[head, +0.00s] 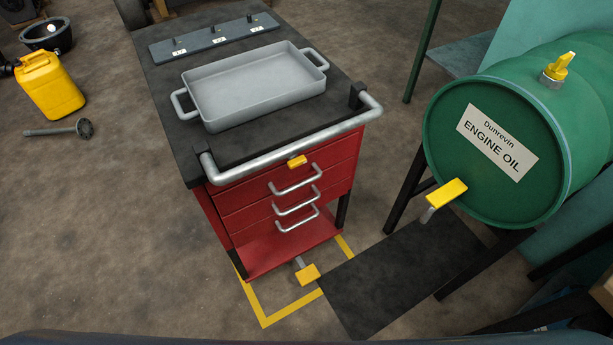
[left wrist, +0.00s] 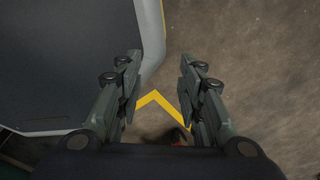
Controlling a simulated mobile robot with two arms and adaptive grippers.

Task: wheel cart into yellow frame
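The red cart (head: 285,205) stands upright in the head view, with a black top and a silver push bar (head: 290,140) along its near edge. The yellow frame (head: 264,318) is taped on the floor. The cart covers its far part; a near corner and stretches of line stick out on my side. The frame's corner also shows in the left wrist view (left wrist: 155,96). My left gripper (left wrist: 157,82) is open and empty, its fingers apart over the floor, away from the push bar. My right gripper is in neither view.
A grey tray (head: 255,88) and a labelled strip (head: 214,40) sit on the cart. A yellow pedal (head: 308,274) juts from its base. Right are a black mat (head: 400,280) and green oil drum (head: 500,150). A yellow can (head: 50,87) stands left; the left floor is mostly clear.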

